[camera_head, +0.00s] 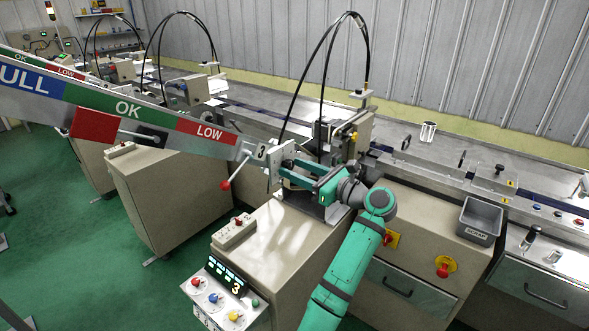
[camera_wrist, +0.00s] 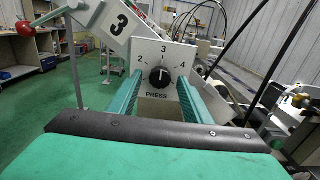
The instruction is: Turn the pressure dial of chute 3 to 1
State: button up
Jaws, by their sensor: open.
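The pressure dial (camera_wrist: 160,77) is a black round knob on a white plate (camera_wrist: 182,60) marked PRESS, with 2, 3 and 4 visible around it. Its white pointer mark looks to be upright, toward 3. The mark for 1 does not show; the left finger covers the plate's lower left. My gripper (camera_wrist: 161,82) is open, with one teal finger on each side of the knob. I cannot tell whether the fingers touch it. In the head view my gripper (camera_head: 282,169) reaches the plate from the right.
A sloping chute (camera_head: 130,105) with coloured OK and LOW bands runs up left of the plate. A red-knobbed lever (camera_head: 226,185) hangs beside it. A control box (camera_head: 224,292) with coloured knobs stands in front. Black cables (camera_head: 322,60) arch behind my gripper.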

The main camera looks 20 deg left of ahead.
jog(key=shift+w+a, duration=0.15)
jog(key=shift+a, duration=0.3)
jog(key=shift+c, duration=0.3)
jog(key=c, duration=1)
